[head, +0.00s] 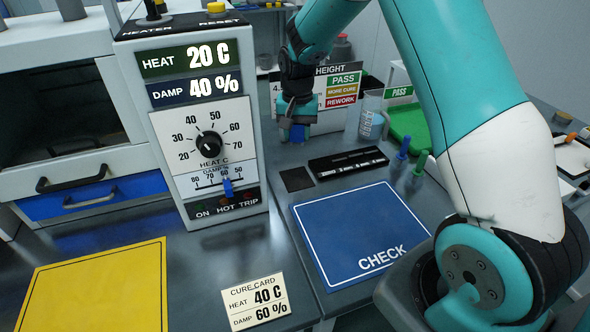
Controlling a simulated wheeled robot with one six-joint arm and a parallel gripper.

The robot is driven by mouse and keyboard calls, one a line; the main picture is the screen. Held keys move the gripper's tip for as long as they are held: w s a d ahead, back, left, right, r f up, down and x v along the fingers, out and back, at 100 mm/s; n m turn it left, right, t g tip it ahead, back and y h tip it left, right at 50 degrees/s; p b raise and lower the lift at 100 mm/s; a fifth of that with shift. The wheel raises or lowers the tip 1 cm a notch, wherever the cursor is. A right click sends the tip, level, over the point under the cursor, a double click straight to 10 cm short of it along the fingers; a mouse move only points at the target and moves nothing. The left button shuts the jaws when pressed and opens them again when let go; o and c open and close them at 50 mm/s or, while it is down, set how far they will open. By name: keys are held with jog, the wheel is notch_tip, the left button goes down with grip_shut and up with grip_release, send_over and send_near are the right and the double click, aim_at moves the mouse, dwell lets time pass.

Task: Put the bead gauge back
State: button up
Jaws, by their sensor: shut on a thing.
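My gripper (298,122) is at the back of the right-hand bench, in front of the height sign. It is shut on a small blue piece (297,133), which I take to be the bead gauge. My fingers and wrist hide most of it. It is just above or on the bench; I cannot tell which. A dark square pad (296,179) lies bare in front of it. A black labelled block (348,163) lies to the right of the pad.
The heater panel (207,110) stands close left of my gripper. A clear cup (372,115), a green tray (410,128) and two upright pegs, blue (403,148) and green (420,163), are to the right. The blue CHECK mat (350,235) and yellow mat (95,285) are empty.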

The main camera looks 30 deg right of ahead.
aim_at(297, 178)
notch_tip(297, 178, down, 13)
jog(key=shift+r+p, duration=0.1)
jog(key=shift+p, duration=0.55)
jog(key=o, duration=1.1)
notch_tip(297, 178, up, 12)
jog(key=shift+f+b, duration=0.2)
jog(key=shift+b, duration=0.8)
jog(key=shift+r, duration=0.2)
